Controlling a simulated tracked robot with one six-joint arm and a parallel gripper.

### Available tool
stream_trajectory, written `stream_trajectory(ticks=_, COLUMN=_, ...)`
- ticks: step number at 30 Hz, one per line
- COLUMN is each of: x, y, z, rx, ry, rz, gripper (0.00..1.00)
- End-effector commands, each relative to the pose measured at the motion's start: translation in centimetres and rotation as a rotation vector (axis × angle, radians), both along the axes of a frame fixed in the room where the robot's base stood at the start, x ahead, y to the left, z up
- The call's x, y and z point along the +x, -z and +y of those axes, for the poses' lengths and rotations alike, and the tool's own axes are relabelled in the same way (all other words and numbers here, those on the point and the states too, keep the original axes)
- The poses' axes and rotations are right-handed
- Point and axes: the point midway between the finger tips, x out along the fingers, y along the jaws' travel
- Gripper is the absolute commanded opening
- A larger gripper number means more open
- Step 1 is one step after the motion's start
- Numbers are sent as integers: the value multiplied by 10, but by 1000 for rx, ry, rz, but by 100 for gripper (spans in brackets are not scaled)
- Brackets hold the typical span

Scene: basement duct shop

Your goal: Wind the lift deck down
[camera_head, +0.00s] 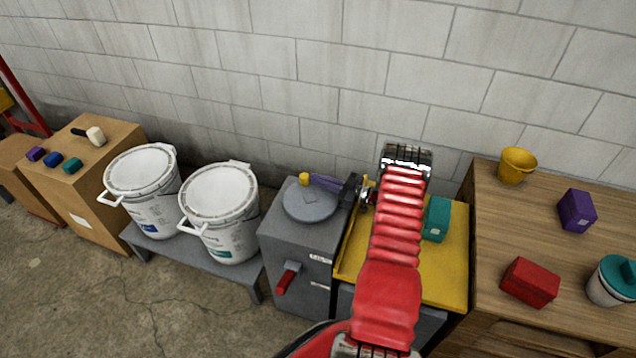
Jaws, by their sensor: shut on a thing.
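The lift deck (457,272) is a yellow platform, partly hidden behind my red arm. A teal box (436,219) stands on it. Left of it is a grey cabinet (283,240) with a round grey handwheel (309,206) lying flat on top. A yellow knob (304,178) stands at the wheel's far rim. My gripper (312,181) reaches in from the right, its bluish-purple fingers shut on the yellow knob. A red lever (287,279) sits on the cabinet's front, pointing down to the left.
Two white lidded buckets (220,195) stand on a low grey bench to the left. A cardboard box (85,190) with small blocks is farther left. A wooden bench (490,245) at right holds a yellow bucket, purple and red boxes and a teal-lidded pot. A block wall closes the back.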

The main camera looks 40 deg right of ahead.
Motion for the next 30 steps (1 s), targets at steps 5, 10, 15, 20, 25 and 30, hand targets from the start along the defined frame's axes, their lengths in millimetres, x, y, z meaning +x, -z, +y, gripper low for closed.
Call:
stream_trajectory(ticks=5, x=2, y=-2, z=-2, rx=-3, ry=3, rz=-3, gripper=0)
stream_trajectory(ticks=10, x=-3, y=-2, z=-4, rx=-2, ry=4, rz=-2, gripper=0)
stream_trajectory(ticks=15, x=-20, y=-1, z=-11, rx=-1, ry=4, rz=-2, gripper=0)
stream_trajectory(ticks=20, x=-43, y=0, z=-22, rx=-1, ry=4, rz=0, gripper=0)
stream_trajectory(ticks=25, x=-70, y=0, z=-34, rx=0, ry=2, rz=0, gripper=0)
stream_trajectory(ticks=30, x=-94, y=0, z=-45, rx=0, ry=2, rz=0, gripper=0)
